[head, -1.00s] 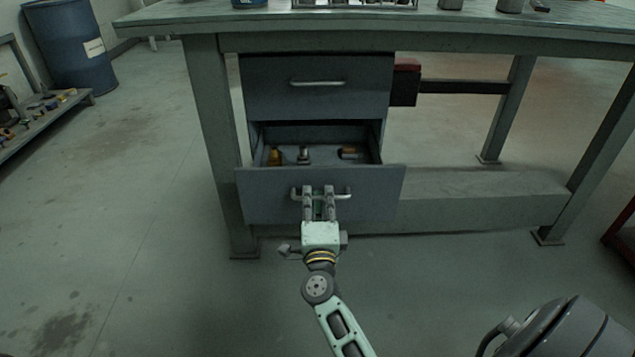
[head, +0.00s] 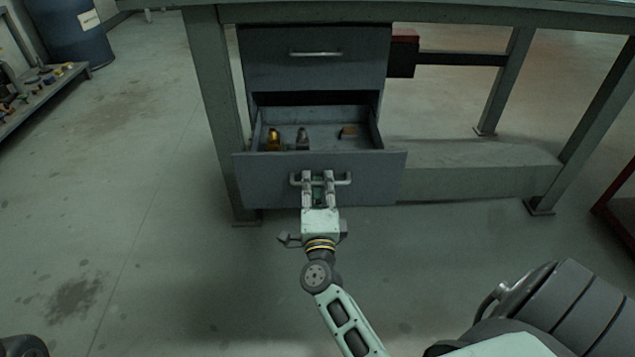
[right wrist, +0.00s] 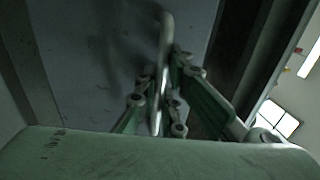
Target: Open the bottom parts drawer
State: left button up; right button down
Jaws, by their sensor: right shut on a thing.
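The bottom parts drawer (head: 375,180) is pulled well out of the grey cabinet under the bench. Inside it lie a brass-coloured part (head: 273,139), a grey part (head: 302,140) and another brownish part (head: 348,132). My right gripper (head: 318,180) is shut on the drawer's bar handle (head: 344,180), around its middle. In the right wrist view the handle (right wrist: 163,60) runs between the fingers (right wrist: 160,105). The upper drawer (head: 315,75) is shut. My left gripper is not in view.
The workbench (head: 450,12) stands over the cabinet, with legs at left (head: 212,120) and right (head: 590,130). A blue drum (head: 70,35) and a low shelf (head: 40,95) are at the far left. The floor before the drawer is clear apart from my arm.

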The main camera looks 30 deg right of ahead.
jog(key=c, duration=2.1)
grip_release()
jog(key=v, duration=1.2)
jog(key=shift+a, duration=0.1)
jog(key=shift+r, duration=0.15)
